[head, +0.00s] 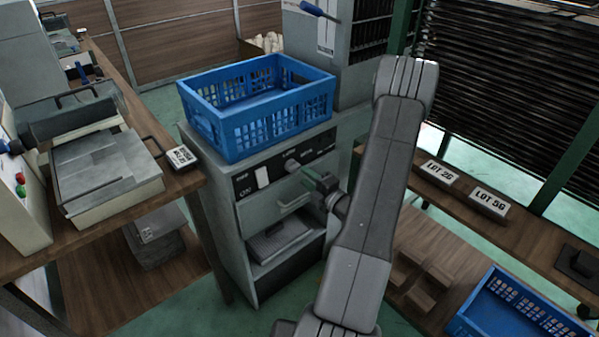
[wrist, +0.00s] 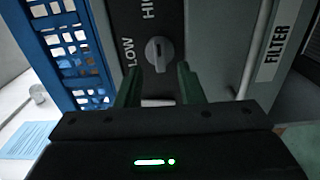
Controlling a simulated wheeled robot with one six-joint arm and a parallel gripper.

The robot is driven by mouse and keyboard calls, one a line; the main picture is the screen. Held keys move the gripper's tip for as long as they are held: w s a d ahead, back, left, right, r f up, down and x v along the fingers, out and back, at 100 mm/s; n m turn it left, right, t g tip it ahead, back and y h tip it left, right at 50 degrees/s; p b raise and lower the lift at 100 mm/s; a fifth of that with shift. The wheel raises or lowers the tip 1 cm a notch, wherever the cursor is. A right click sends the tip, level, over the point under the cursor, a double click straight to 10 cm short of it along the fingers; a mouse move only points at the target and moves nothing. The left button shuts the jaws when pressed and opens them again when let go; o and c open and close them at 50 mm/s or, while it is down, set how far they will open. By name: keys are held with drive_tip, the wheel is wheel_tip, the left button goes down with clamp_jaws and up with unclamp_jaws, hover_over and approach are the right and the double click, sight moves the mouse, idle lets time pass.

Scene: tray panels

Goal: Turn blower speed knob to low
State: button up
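The blower speed knob (wrist: 159,52) is a round grey dial on a dark panel in the wrist view. Its raised grip runs roughly up and down the picture. LOW is printed to its left and HIGH above it; I cannot tell surely which label it points to. In the head view the knob (head: 292,166) sits on the front panel of the grey cabinet (head: 222,185). My gripper (wrist: 159,80) is open and empty, its two fingers apart, just short of the knob. In the head view my gripper (head: 312,180) is right of and below the knob.
A blue crate (head: 215,125) stands on top of the cabinet. A white switch (head: 262,177) is left of the knob, and a handle (head: 294,201) is below. A FILTER label (wrist: 277,53) shows at the right in the wrist view. A wooden bench (head: 150,125) stands left.

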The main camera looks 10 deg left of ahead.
sight(296, 169)
drive_tip(key=shift+x, duration=2.05)
drive_tip(key=shift+c, duration=0.4)
clamp_jaws()
